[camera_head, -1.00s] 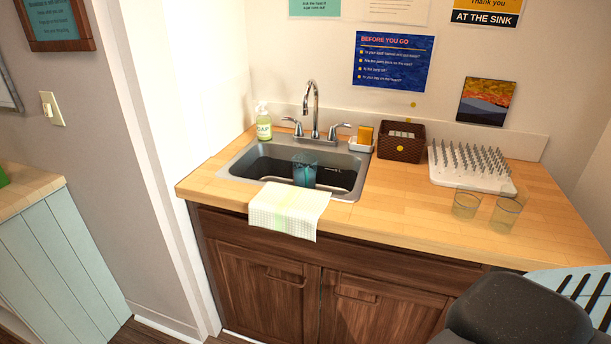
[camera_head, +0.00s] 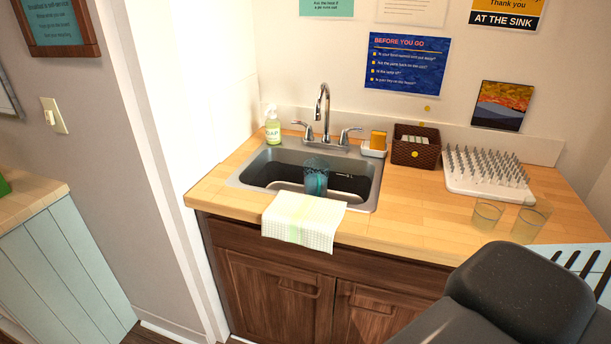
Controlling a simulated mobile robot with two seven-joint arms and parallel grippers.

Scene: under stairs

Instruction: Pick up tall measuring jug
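A tall, see-through teal vessel (camera_head: 316,177) stands in the sink basin, near its front edge. It looks like a jug, but I cannot make out measuring marks or a handle. Two clear, faintly yellow-green vessels stand on the counter at the right: a shorter one (camera_head: 487,215) and a taller one (camera_head: 530,222). I cannot tell for sure which of these is the tall measuring jug. Neither of my grippers is in view. A dark link of my arm fills the lower right corner, in front of the counter.
The sink (camera_head: 250,178) has a faucet (camera_head: 323,113) behind it and a cloth (camera_head: 302,222) over its front edge. A soap bottle (camera_head: 272,126), sponge (camera_head: 378,140), brown basket (camera_head: 415,152) and spiked drying rack (camera_head: 487,188) line the back.

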